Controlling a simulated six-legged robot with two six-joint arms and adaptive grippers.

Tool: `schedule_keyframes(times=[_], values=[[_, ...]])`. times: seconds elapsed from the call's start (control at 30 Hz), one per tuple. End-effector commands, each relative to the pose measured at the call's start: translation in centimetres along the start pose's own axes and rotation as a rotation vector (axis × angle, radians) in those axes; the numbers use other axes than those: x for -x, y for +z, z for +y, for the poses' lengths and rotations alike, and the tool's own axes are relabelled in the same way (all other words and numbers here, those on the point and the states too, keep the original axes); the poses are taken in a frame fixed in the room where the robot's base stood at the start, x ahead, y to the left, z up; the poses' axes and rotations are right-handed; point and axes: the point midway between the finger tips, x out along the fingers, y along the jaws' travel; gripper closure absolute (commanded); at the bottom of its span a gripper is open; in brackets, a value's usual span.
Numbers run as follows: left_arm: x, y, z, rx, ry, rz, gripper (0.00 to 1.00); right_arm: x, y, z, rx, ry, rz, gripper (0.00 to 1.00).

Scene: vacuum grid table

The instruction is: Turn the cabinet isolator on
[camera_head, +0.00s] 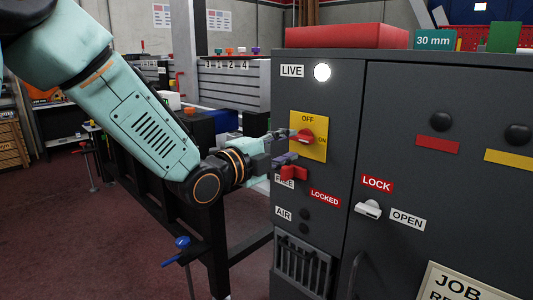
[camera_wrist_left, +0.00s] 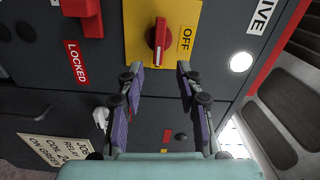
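The cabinet isolator has a yellow plate (camera_head: 320,148) with a red knob (camera_head: 306,136) on the dark cabinet front (camera_head: 338,100). My left gripper (camera_head: 288,147) is in front of the plate. In the left wrist view its fingers (camera_wrist_left: 158,72) are apart on both sides of the knob's line, with nothing held. My right gripper is out of view.
The LIVE lamp (camera_head: 322,72) glows white. A red lever (camera_head: 294,173) sits close below the isolator, near the FREE and LOCKED labels. A white LOCK/OPEN handle (camera_head: 368,209) is on the door. A red box (camera_head: 345,36) lies on the cabinet top.

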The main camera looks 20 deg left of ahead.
Motion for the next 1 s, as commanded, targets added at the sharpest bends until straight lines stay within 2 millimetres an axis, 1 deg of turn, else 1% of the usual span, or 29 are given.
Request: schedule_keyframes(times=[0.03,0.2,0.37,0.5,0.7,1.0], values=[[0.8,0.1,-0.1,0.006,-0.003,-0.003,0.64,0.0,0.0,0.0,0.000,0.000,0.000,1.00],[3.0,0.1,-0.1,0.006,-0.003,-0.003,0.64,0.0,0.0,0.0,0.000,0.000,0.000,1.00],[4.7,0.0,-0.1,0.006,-0.005,0.001,0.64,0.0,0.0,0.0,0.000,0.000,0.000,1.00],[5.7,0.1,-0.1,0.004,-0.003,-0.004,0.64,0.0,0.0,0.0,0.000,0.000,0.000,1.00],[6.6,0.0,-0.1,0.002,-0.002,-0.001,0.64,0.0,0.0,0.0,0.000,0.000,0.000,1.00],[6.8,0.0,0.0,-0.001,0.000,0.001,0.64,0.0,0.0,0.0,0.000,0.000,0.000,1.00]])
